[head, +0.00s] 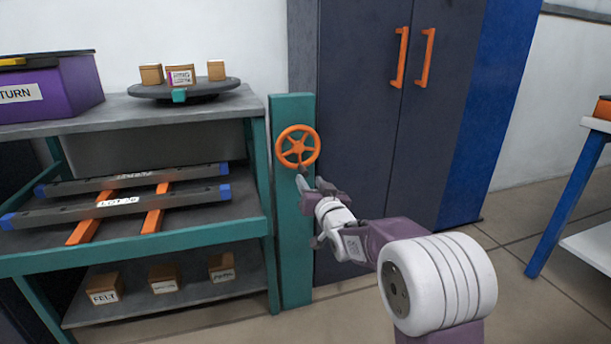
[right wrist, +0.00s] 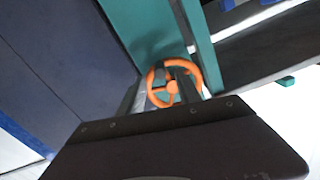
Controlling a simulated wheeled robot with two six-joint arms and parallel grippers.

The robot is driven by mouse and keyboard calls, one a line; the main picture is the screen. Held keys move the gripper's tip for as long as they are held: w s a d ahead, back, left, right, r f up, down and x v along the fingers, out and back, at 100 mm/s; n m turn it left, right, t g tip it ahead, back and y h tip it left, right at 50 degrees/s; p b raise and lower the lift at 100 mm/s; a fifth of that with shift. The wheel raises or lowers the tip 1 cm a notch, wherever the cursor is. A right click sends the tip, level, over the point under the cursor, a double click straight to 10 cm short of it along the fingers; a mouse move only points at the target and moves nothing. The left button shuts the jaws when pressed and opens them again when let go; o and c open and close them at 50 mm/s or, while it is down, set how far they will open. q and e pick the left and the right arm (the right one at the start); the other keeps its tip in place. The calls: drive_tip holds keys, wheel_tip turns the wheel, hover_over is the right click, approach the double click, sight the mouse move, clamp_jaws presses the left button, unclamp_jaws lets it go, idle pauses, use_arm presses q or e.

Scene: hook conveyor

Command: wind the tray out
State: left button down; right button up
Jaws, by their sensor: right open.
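An orange spoked handwheel (head: 298,148) is mounted on a teal post (head: 293,235) at the right end of the shelf unit. My right gripper (head: 312,186) is just below the wheel, with its jaws open and empty. In the right wrist view the handwheel (right wrist: 173,87) lies straight ahead, partly hidden by the dark fingers. I cannot tell whether a finger touches its rim. On the middle shelf, two grey bars with blue ends (head: 120,202) lie across orange rails (head: 153,208). I cannot tell which part is the tray. My left gripper is not in view.
A dark blue cabinet (head: 370,110) with orange handles stands close behind my right arm. The shelf unit holds a purple bin (head: 65,90), a dark turntable (head: 205,88) with small boxes, and labelled boxes (head: 163,278) below. A blue-legged table (head: 568,200) stands far right, with free floor before it.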

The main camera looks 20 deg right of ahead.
sight(306, 176)
drive_tip(key=w, duration=0.2)
drive_tip(key=w+b, duration=0.1)
drive_tip(key=w, duration=0.1)
drive_tip(key=shift+w+a+f, duration=0.1)
drive_tip(key=shift+w+f, duration=0.1)
drive_tip(key=shift+w, duration=0.2)
drive_tip(key=shift+w+r+b, duration=0.15)
drive_tip(key=shift+w+b, duration=0.2)
drive_tip(key=shift+w, duration=0.25)
clamp_jaws()
idle(0.5)
